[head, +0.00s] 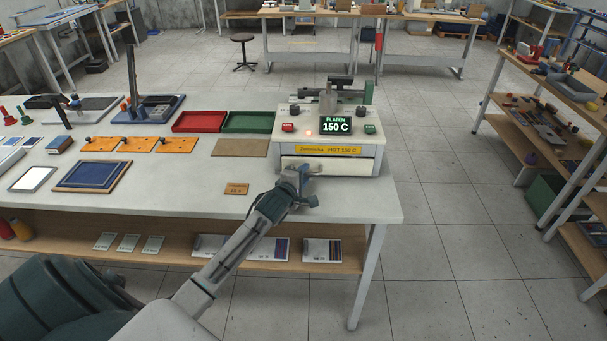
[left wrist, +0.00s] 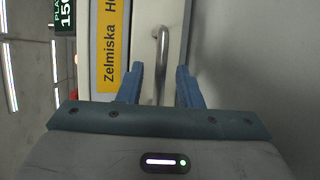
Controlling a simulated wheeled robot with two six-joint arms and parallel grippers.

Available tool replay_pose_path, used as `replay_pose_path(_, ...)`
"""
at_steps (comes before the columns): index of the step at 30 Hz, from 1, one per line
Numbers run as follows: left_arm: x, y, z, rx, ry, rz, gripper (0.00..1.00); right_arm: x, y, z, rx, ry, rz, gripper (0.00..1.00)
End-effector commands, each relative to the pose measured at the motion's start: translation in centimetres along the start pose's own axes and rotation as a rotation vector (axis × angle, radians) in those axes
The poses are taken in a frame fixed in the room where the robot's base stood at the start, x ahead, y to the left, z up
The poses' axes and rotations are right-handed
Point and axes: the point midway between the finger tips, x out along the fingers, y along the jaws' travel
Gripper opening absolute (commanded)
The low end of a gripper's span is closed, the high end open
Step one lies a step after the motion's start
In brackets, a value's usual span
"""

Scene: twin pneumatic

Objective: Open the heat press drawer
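The heat press (head: 351,139) stands on the right end of the white table, its display reading PLATEN 150 C. Its pale drawer front (head: 345,166) is below the yellow label and looks flush with the body. My left gripper (head: 302,174) is at the left part of the drawer front and hides some of it. In the left wrist view, the metal bar handle (left wrist: 162,62) lies between the two blue fingers of the left gripper (left wrist: 159,82). The fingers are apart, with gaps on both sides of the bar. My right gripper is not in view.
A small brown label plate (head: 236,189) lies on the table left of my gripper. Red (head: 199,121) and green (head: 248,122) trays and a brown mat (head: 240,147) lie left of the press. A shelf (head: 560,95) stands at the right.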

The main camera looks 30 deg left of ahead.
Motion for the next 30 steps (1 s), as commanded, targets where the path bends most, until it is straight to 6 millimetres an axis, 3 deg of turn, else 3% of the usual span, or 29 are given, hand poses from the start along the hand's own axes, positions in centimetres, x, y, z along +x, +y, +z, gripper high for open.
replay_pose_path(7,0.1,0.0,0.0,0.0,0.0,0.0,0.32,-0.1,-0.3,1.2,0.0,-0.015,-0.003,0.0)
replay_pose_path(12,0.1,0.0,0.0,0.0,0.0,0.0,0.01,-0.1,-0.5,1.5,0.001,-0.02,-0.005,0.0)
replay_pose_path(23,-0.5,-0.2,0.2,0.001,0.0,-0.002,0.0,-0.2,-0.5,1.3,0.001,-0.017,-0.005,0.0)
replay_pose_path(30,-3.8,-1.1,1.6,0.0,0.0,-0.005,0.0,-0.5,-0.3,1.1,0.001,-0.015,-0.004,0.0)
